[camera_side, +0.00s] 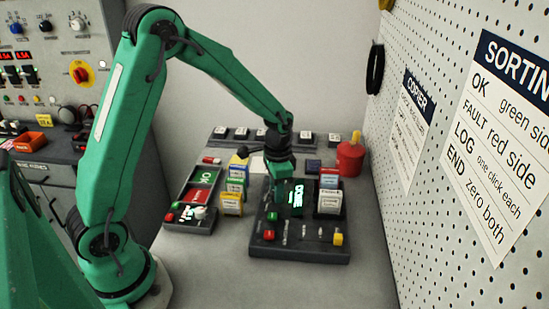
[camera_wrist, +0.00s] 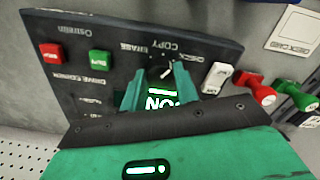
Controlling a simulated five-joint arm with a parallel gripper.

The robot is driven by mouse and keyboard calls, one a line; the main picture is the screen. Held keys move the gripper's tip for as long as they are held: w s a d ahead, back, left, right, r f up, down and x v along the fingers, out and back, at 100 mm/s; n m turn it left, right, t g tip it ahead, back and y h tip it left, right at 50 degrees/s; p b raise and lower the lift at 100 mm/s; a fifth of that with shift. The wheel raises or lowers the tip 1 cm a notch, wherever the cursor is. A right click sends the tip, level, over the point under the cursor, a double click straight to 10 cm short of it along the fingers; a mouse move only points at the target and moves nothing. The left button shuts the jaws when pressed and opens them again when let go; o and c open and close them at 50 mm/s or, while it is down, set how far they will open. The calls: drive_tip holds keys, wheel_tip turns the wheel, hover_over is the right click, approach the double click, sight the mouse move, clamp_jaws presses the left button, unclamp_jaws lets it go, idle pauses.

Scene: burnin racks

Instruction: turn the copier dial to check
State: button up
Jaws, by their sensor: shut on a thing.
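The copier (camera_side: 300,249) is a dark box on the table in the side view. Its panel also shows upside down in the wrist view (camera_wrist: 75,25). The dial (camera_wrist: 161,73) is a small dark knob with a pale mark, close to the COPY, ERASE and CHECK lettering. I cannot tell which word the mark points to. My gripper (camera_wrist: 158,83) has its two teal fingers closed on the dial. In the side view my gripper (camera_side: 283,178) is above the copier, its fingertips hidden. A lit screen (camera_wrist: 163,102) with green-white text shows partly between the fingers.
The copier carries a red button (camera_wrist: 51,54), a green button (camera_wrist: 99,63) and a white part (camera_wrist: 216,77). A tray (camera_side: 187,223) and coloured cartons (camera_side: 233,190) stand to the left. A red canister (camera_side: 350,159) stands behind; a pegboard wall borders the right.

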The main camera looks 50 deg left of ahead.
drive_tip(key=shift+a+f+m, duration=0.1)
drive_tip(key=shift+a+m, duration=0.1)
drive_tip(key=shift+m, duration=1.1)
drive_tip(key=shift+w, duration=0.1)
drive_tip(key=o, duration=1)
drive_tip(key=shift+d, duration=0.1)
wheel_tip(320, 180, up, 8)
drive_tip(key=shift+w+f, duration=0.15)
drive_tip(key=shift+f, duration=0.05)
drive_tip(key=shift+r, duration=0.15)
drive_tip(key=shift+r, duration=0.1)
